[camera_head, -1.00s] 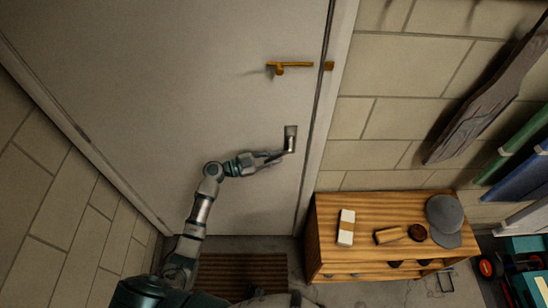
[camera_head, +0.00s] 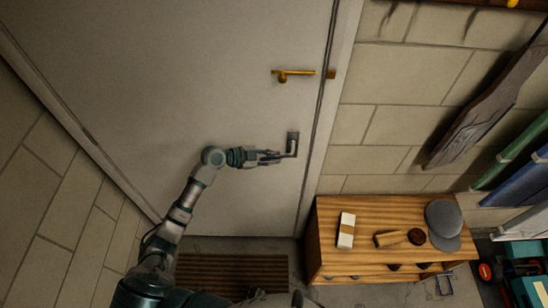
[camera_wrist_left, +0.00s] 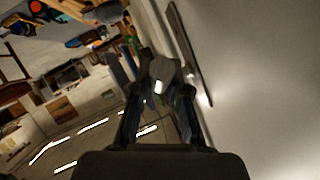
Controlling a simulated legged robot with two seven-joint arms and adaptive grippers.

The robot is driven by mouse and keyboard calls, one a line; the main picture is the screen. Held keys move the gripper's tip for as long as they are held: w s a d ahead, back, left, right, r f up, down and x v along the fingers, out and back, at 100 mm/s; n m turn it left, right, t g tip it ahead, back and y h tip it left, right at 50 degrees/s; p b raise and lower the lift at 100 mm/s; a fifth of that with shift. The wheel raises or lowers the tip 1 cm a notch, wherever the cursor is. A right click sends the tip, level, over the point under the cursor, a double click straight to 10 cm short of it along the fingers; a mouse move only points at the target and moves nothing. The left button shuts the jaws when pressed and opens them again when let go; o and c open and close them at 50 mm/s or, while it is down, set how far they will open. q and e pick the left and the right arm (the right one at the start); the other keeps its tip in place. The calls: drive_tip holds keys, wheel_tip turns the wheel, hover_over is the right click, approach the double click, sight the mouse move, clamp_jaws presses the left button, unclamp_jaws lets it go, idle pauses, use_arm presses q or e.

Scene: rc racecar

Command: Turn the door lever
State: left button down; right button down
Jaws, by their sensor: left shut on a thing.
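The door lever (camera_head: 291,149) is a small metal handle on a dark plate on the grey door (camera_head: 200,70), near the door's right edge. My left gripper (camera_head: 272,157) reaches it from the left and is shut on the lever's handle, roughly level with it. In the left wrist view, the two dark fingers of my left gripper (camera_wrist_left: 160,92) close around a grey piece that looks like the lever's end (camera_wrist_left: 163,70); the fingers partly hide it. The door looks closed. My right gripper is not in view.
A yellow latch (camera_head: 295,73) sits above the lever, reaching onto the frame. A wooden cabinet (camera_head: 325,255) stands right of the door, with a cap (camera_head: 443,219) and small items on top. A brown mat (camera_head: 230,275) lies before the door. A brick wall (camera_head: 50,190) is at the left.

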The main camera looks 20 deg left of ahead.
use_arm(q)
drive_tip(key=r+y+p, duration=0.2)
drive_tip(key=p, duration=0.1)
drive_tip(key=shift+a+m+g, duration=0.1)
drive_tip(key=shift+m+g, duration=0.2)
drive_tip(key=shift+g, duration=0.1)
drive_tip(key=shift+y+p, duration=0.4)
drive_tip(key=shift+p, duration=0.2)
drive_tip(key=c, duration=1.1)
unclamp_jaws()
drive_tip(key=shift+c, duration=0.2)
drive_tip(key=shift+s+a+r, duration=0.1)
drive_tip(key=v, duration=1.1)
drive_tip(key=shift+a+r, duration=0.2)
